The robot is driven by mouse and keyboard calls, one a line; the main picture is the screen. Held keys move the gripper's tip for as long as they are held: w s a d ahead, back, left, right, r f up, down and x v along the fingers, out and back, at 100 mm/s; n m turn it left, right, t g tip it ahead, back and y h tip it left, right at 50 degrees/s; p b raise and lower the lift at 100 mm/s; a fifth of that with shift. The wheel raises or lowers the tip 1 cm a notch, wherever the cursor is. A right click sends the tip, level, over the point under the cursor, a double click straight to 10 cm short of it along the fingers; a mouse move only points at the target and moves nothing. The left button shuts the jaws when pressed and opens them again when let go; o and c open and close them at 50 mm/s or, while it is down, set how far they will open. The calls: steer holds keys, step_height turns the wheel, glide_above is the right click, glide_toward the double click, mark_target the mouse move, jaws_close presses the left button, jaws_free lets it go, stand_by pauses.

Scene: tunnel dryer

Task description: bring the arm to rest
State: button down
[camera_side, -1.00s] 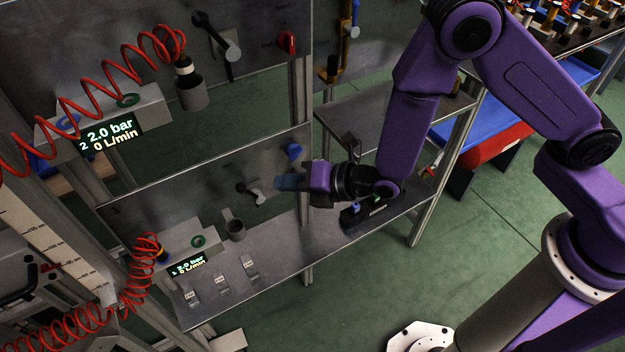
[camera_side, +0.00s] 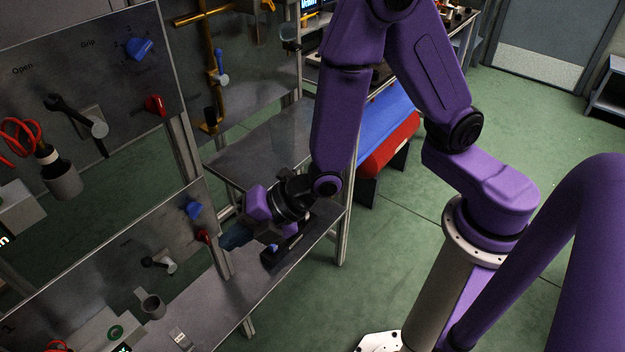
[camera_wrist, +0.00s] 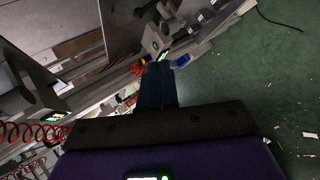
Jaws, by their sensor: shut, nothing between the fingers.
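My gripper (camera_side: 236,236) shows in the side view at the end of my purple arm, beside the lower panel and above the grey shelf. Its dark blue fingers point to the left. In the wrist view the fingers of my gripper (camera_wrist: 157,84) are together with nothing between them. A red knob (camera_wrist: 138,69) shows just left of the fingertips in the wrist view, and a blue knob (camera_wrist: 181,61) just right of them. I cannot tell whether the fingers touch anything.
The lower panel (camera_side: 120,265) carries a blue knob (camera_side: 194,210), a red knob (camera_side: 203,237) and a small black lever (camera_side: 160,264). A grey cup (camera_side: 153,306) is on the left. A dark block (camera_side: 290,250) is on the shelf by my wrist. Green floor (camera_side: 390,250) lies open to the right.

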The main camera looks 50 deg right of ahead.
steer(key=s+d+r+m+g+h, duration=0.2)
steer(key=s+d+r+m, duration=0.1)
steer(key=s+d, duration=0.3)
steer(key=s+d+r+m+g+h, duration=0.2)
steer(key=s+d+r+m, duration=0.2)
steer(key=d, duration=0.5)
steer(key=s+d+r+m+g+h, duration=0.2)
steer(key=s+d+r+m+h, duration=0.1)
steer(key=s+d+m, duration=0.4)
steer(key=shift+s+d+r+g, duration=0.35)
steer(key=shift+s+d+g, duration=0.05)
steer(key=shift+s+d, duration=0.35)
steer(key=shift+a, duration=0.1)
stand_by(3.8)
